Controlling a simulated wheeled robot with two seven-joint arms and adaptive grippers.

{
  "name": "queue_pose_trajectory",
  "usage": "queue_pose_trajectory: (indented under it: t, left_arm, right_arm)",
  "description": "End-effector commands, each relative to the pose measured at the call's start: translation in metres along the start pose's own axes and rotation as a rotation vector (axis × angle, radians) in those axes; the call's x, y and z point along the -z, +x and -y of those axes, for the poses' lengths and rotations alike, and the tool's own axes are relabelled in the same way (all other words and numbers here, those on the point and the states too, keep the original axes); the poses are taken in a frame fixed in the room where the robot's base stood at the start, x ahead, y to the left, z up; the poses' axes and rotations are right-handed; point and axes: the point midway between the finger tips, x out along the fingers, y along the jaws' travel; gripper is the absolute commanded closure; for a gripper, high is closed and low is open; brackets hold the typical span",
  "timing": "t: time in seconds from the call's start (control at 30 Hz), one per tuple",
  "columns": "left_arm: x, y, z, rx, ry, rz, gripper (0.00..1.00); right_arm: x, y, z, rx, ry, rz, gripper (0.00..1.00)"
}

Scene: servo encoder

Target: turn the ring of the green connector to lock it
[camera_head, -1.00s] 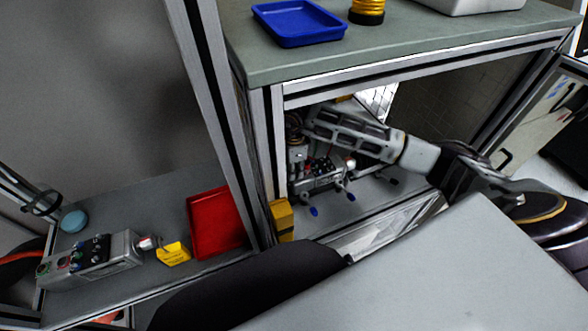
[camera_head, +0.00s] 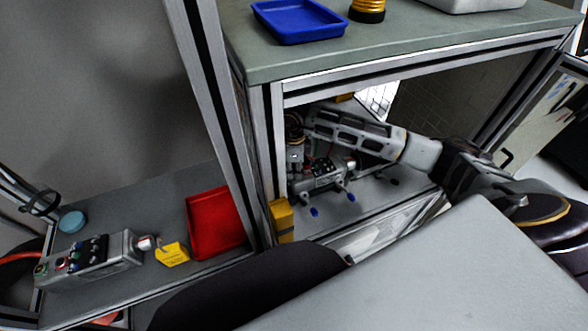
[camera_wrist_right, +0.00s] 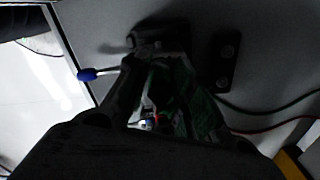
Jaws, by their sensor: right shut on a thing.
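My right arm reaches into the lower bay of the cabinet. Its gripper (camera_head: 294,160) is beside a grey control box (camera_head: 325,176) with several dark knobs. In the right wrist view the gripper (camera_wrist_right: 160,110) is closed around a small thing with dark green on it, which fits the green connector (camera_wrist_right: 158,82). The fingers and deep shadow hide most of it, so I cannot tell the ring's angle. In the head view the connector is hidden by the gripper. My left gripper is not in view.
Blue-tipped levers (camera_head: 315,211) stick out before the box; one blue tip (camera_wrist_right: 88,74) shows in the wrist view. A yellow block (camera_head: 281,220) stands by the cabinet post. A red tray (camera_head: 214,222) and a second control box (camera_head: 90,259) sit on the left bench.

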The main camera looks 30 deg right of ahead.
Motion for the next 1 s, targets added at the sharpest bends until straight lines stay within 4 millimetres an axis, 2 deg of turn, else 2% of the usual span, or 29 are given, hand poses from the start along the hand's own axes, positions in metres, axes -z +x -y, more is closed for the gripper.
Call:
queue_pose_trajectory:
  t: [0.03, 0.07, 0.23, 0.67, 0.87, 1.0]
  left_arm:
    - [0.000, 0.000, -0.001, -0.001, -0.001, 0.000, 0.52]
    - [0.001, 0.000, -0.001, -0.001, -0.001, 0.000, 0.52]
    - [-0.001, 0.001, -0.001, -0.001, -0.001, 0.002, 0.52]
    - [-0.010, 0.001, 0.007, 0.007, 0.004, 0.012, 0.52]
    - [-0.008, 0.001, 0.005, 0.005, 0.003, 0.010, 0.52]
    - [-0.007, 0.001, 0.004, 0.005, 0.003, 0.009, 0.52]
  right_arm:
    - [0.000, -0.001, 0.001, 0.001, 0.000, 0.001, 1.00]
    - [0.000, -0.001, 0.001, 0.001, 0.000, 0.001, 0.75]
    - [0.000, 0.000, 0.000, 0.001, -0.001, 0.000, 0.53]
    - [0.000, -0.002, 0.000, 0.000, -0.001, 0.000, 0.52]
    - [0.000, -0.015, 0.001, 0.002, 0.000, 0.001, 0.52]
    - [0.000, -0.032, 0.001, 0.002, -0.001, 0.001, 0.52]
